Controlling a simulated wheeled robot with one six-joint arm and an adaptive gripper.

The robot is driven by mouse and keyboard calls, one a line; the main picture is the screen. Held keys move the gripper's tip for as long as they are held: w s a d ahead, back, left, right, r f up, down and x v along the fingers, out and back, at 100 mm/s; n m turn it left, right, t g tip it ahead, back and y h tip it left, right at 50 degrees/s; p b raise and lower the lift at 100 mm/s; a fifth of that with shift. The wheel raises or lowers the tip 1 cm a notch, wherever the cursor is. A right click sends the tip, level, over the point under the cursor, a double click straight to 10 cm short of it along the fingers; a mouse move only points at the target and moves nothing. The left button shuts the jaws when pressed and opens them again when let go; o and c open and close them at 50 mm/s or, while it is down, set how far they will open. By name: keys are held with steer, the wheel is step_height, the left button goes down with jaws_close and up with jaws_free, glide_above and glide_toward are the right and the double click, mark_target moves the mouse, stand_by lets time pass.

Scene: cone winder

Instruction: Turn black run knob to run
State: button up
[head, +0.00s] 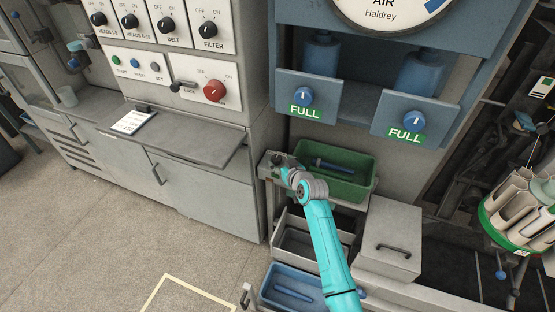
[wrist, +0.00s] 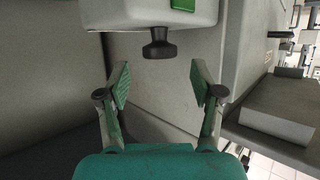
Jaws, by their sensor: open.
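A black knob (wrist: 159,45) sticks out of a light grey box (wrist: 120,12) with a green patch at the top of the wrist view. No label on it can be read there. My gripper (wrist: 160,84) is open and empty, its two green-padded fingers apart on either side below the knob, not touching it. In the head view my arm reaches to a small grey box (head: 268,158) left of a green bin; my wrist hides most of the gripper and I cannot make out the knob there.
The green bin (head: 353,190) stands right beside my wrist. Grey drawers and a blue bin (head: 283,299) lie below. A panel with black switches (head: 208,29) and a red knob (head: 214,91) is at upper left. Blue FULL knobs (head: 304,96) are above. The floor at left is clear.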

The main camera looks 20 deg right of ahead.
mark_target(277, 159)
steer(key=shift+x, duration=2)
steer(key=c, duration=1.1)
